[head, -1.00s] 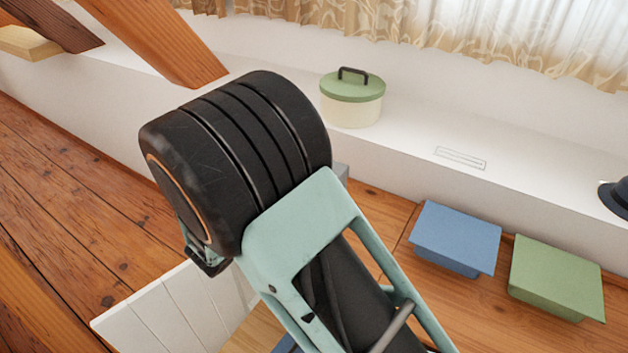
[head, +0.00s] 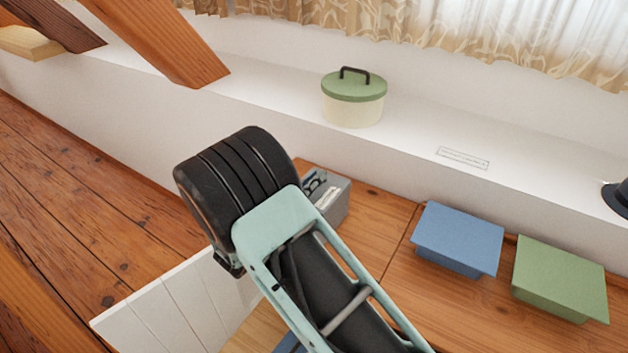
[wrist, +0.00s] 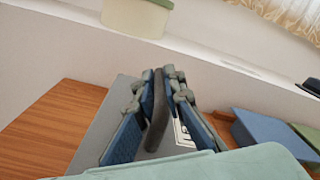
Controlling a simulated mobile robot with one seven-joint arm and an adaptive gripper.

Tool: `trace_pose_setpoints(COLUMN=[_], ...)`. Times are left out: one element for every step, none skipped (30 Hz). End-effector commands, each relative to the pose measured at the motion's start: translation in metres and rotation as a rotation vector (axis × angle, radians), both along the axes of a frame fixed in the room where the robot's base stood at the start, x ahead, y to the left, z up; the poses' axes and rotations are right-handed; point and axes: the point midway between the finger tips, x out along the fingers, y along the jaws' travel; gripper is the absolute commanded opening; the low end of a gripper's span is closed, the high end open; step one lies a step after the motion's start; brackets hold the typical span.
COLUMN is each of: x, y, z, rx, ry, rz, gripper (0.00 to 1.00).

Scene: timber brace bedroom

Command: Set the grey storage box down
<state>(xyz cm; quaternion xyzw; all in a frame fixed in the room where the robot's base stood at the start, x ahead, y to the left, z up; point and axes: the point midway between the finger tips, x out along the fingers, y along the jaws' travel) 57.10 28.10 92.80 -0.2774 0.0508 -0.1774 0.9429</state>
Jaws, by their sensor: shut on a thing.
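The grey storage box (head: 338,207) shows in the head view just right of my wrist, partly hidden by my arm, over the wooden top by the white wall. Its grey side also shows in the wrist view (wrist: 98,118). My gripper (wrist: 162,84) is at the box, its blue-padded fingers closed on a dark upright strip that looks like the box's handle. A pale label shows beside the right finger. The box's underside is hidden, so I cannot tell whether it touches the wooden top.
A blue box (head: 458,238) and a green box (head: 560,278) stand to the right on the wooden top (head: 385,215). A cream pot with a green lid (head: 353,98) stands on the white ledge (head: 420,130) behind. A dark hat (head: 617,197) is at far right. Timber beams slope at upper left.

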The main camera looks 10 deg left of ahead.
Motion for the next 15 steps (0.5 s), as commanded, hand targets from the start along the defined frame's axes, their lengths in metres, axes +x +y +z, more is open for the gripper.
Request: trace_pose_setpoints(x=[0.0005,0.0005,0.0004,0.0004,0.0004,0.0003,-0.0002,-0.0002,-0.0002,-0.0003,-0.0003,-0.0003,-0.0003,-0.0003,-0.0003], y=[-0.0001,-0.0001,0.0000,0.0000,0.0000,0.0001,0.0000,0.0000,0.0000,0.0001,0.0001,0.0001,0.0001,0.0001,0.0001], z=[0.0028,0.0028,0.0028,0.0026,0.0021,0.0008,-0.0008,-0.0005,-0.0004,-0.0005,-0.0005,-0.0004,-0.0004,-0.0004,-0.0004], rx=[0.000,0.000,0.000,0.000,0.000,0.000,0.000,0.000,0.000,0.000,0.000,0.000,0.000,0.000,0.000], ry=[-0.005,-0.005,-0.005,-0.005,-0.005,-0.005,0.000,0.000,0.000,0.000,0.000,0.000,0.000,0.000,0.000], rz=[-0.001,-0.001,-0.001,-0.001,-0.001,-0.001,0.000,0.000,0.000,0.000,0.000,0.000,0.000,0.000,0.000], gripper=[0.00,0.00,0.00,0.00,0.00,0.00,0.13,0.16,0.20,0.24,0.27,0.28,0.28,0.28,0.28])
